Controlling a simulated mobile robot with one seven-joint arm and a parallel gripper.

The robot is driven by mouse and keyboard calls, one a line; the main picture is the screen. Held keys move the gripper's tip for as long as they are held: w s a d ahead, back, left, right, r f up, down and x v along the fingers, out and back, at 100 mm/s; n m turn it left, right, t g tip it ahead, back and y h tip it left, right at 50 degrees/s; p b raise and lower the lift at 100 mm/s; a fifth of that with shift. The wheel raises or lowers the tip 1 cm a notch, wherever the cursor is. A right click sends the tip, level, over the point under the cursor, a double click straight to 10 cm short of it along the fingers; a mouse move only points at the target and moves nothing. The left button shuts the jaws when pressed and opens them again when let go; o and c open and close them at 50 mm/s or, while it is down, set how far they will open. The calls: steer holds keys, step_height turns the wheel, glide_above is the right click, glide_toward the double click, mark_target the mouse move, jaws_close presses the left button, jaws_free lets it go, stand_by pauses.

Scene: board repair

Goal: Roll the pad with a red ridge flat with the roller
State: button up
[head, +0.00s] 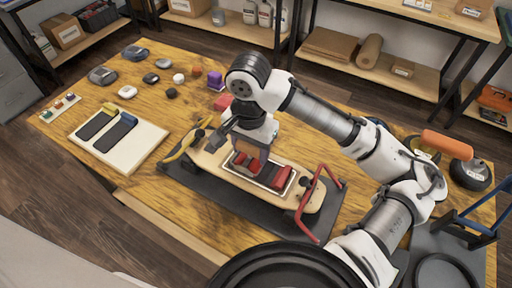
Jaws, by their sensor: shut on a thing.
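A skateboard-like wooden deck (215,164) lies on a dark mat (193,181). A pale-edged dark panel (268,182) on it carries red parts, including a red block (283,176) at its right end. Smaller red parts show at its left, partly under my gripper (247,154). I cannot tell which of these belongs to the pad with a red ridge. My gripper points down over the panel's left part. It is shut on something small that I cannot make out. An orange cylinder (447,143) at the right may be the roller or its handle.
A white tray (147,145) at the left holds two dark pads with yellow and blue ends. Small dark and coloured items lie along the table's far left. A red bar frame (318,200) rises at the deck's right end. A dark puck (470,175) stands far right.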

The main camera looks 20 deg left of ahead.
mark_target(237, 145)
steer(key=shift+w+a+f+p, duration=0.15)
steer(key=shift+a+p, duration=0.25)
steer(key=shift+a, duration=0.45)
steer(key=shift+w+a+p, duration=0.1)
steer(key=shift+a+p, duration=0.25)
steer(key=shift+a, duration=0.5)
steer(key=shift+s+d+r+p, duration=0.1)
steer(key=shift+s+d+p, duration=0.15)
steer(key=shift+d, duration=0.8)
steer(key=shift+s+d+r+p, duration=0.15)
steer(key=shift+d+p, duration=0.15)
steer(key=shift+d, duration=0.8)
steer(key=shift+s+d+f+p, duration=0.1)
steer(key=shift+s+d+p, duration=0.15)
steer(key=shift+d, duration=0.8)
steer(key=shift+w+r, duration=0.1)
steer(key=shift+r, duration=0.05)
step_height(237, 145, up, 7)
steer(key=p, duration=0.7)
steer(key=shift+p, duration=0.4)
